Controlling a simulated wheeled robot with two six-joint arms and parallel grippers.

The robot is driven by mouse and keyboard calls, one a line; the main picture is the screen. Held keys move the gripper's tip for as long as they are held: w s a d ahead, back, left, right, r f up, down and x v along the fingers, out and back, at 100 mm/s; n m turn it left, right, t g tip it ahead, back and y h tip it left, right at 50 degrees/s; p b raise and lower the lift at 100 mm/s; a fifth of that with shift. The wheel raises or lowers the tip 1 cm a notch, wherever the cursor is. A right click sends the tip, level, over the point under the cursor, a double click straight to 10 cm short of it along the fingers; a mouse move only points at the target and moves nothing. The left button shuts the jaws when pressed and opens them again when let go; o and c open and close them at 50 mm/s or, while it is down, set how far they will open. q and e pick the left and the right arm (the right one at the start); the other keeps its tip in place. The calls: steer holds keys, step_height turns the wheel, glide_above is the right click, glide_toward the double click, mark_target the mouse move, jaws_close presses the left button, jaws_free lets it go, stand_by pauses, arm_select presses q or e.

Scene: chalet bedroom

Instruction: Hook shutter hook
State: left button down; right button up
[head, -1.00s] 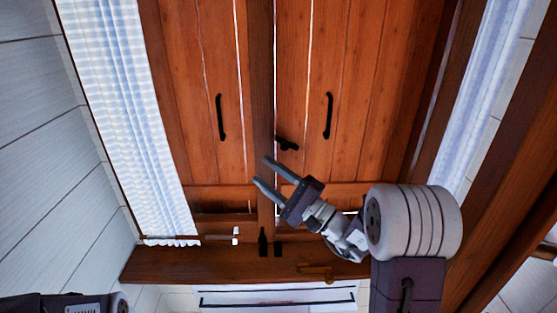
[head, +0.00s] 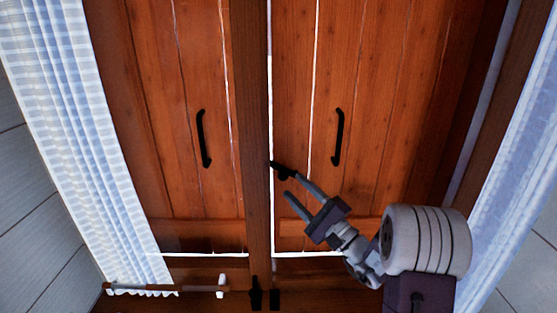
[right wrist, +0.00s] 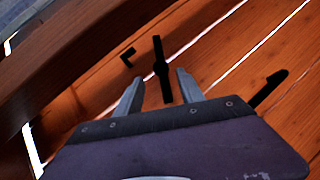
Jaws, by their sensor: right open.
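A small black hook (head: 285,171) is on the right wooden shutter (head: 365,110), close to the central post (head: 250,120). I cannot tell whether a finger touches the hook. My left gripper is out of view.
Black handles stand on the left shutter (head: 204,138) and right shutter (head: 338,137). Curtains hang at the left (head: 75,140) and right (head: 520,180). A brown rod with a white end (head: 195,289) and a dark bottle-like item (head: 256,292) are near the bottom.

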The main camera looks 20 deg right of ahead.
mark_target(280, 173)
steer(key=shift+w+a+r+p, duration=0.6)
steer(key=shift+w+a+r, duration=0.35)
steer(key=shift+a+r, duration=0.15)
steer(key=x, duration=0.3)
steer(key=p+x, duration=0.1)
steer(key=shift+w+f, duration=0.25)
steer(key=shift+w, duration=0.35)
steer(key=shift+w+a+r, duration=0.2)
steer(key=shift+w, duration=0.05)
jaws_close()
